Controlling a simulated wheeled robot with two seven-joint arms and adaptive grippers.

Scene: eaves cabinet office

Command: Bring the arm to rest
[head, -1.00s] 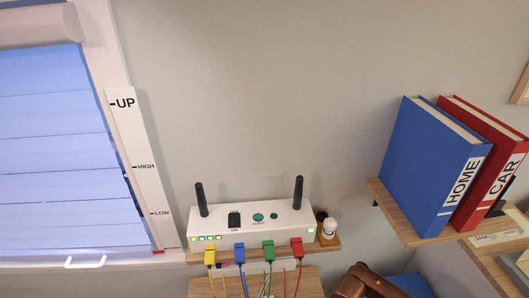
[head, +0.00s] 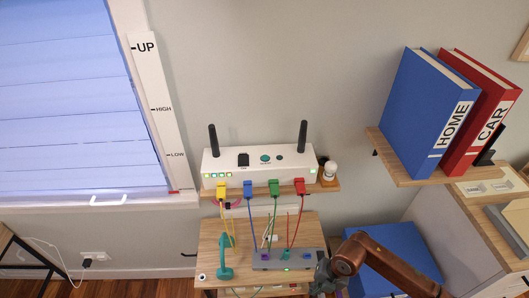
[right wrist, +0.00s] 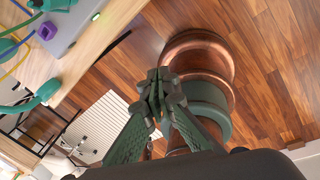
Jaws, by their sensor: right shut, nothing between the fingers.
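My right arm, brown and dark, comes in at the lower right of the head view. Its gripper (head: 324,282) is low in the picture, just right of the grey box on the desk, and is partly cut off. In the right wrist view the green fingers (right wrist: 157,88) meet at their tips, with nothing between them. Wooden floor shows beyond them, and the desk edge lies apart to the left. My left gripper is in neither view.
A wooden desk (head: 212,240) bears a grey box (head: 270,262) and a teal handset (head: 225,257). Cables hang from the white router (head: 258,165) above. A blue surface (head: 380,240) is behind my arm. Floor (right wrist: 265,70) is clear in the wrist view.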

